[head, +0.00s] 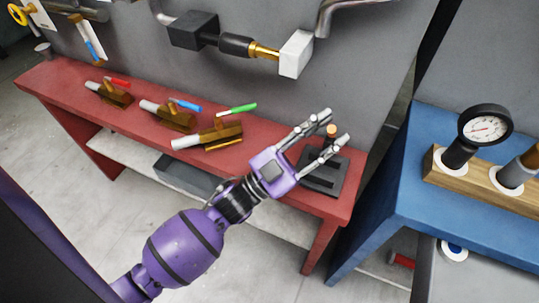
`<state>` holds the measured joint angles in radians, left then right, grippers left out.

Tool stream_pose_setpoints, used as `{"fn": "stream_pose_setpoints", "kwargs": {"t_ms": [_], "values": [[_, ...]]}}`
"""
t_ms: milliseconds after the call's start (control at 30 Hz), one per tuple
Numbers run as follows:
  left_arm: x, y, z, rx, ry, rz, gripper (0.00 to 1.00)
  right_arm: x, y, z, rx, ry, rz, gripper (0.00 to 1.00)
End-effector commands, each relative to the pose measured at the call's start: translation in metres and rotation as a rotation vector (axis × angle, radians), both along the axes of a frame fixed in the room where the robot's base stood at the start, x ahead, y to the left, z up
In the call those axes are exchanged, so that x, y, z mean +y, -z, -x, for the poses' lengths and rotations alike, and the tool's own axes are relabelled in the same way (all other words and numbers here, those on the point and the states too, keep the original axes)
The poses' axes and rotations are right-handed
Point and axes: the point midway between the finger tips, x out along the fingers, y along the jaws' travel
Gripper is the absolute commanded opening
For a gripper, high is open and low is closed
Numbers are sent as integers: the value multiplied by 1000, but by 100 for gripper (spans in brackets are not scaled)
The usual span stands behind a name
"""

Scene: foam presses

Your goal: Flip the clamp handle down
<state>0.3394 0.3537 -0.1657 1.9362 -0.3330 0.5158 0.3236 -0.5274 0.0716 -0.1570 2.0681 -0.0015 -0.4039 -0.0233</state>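The clamp (324,180) has a dark grey base at the right end of the red bench. Its handle (331,131) stands up with an orange-brown tip. My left gripper (338,125) reaches in from the lower left with its two fingers spread. The handle tip shows between the fingers, with a gap on both sides. I cannot tell whether either finger touches the handle lower down. The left gripper hides part of the clamp. My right gripper is not in view.
The red bench (60,84) also carries several brass valves with red, blue and green levers. Pipes and a white block (295,54) hang on the grey wall behind. A blue table (440,215) with a pressure gauge (484,129) stands to the right, across a narrow gap.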

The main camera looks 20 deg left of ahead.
Motion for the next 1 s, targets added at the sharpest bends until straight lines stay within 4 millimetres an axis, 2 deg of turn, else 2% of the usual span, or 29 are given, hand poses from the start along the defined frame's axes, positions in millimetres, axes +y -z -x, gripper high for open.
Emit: {"fn": "stream_pose_setpoints", "kwargs": {"t_ms": [200, 400, 600, 800, 1000], "values": [[27, 22, 33, 4, -2, -2, 32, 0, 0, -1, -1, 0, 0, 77], [59, 20, 72, 4, -1, -4, 32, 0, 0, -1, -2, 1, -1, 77], [84, 19, 102, 2, -1, -3, 32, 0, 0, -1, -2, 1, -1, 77], [96, 19, 117, 0, -1, -1, 32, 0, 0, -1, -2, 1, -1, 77], [98, 18, 119, -1, 0, -1, 32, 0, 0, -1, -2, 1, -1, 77]]}}
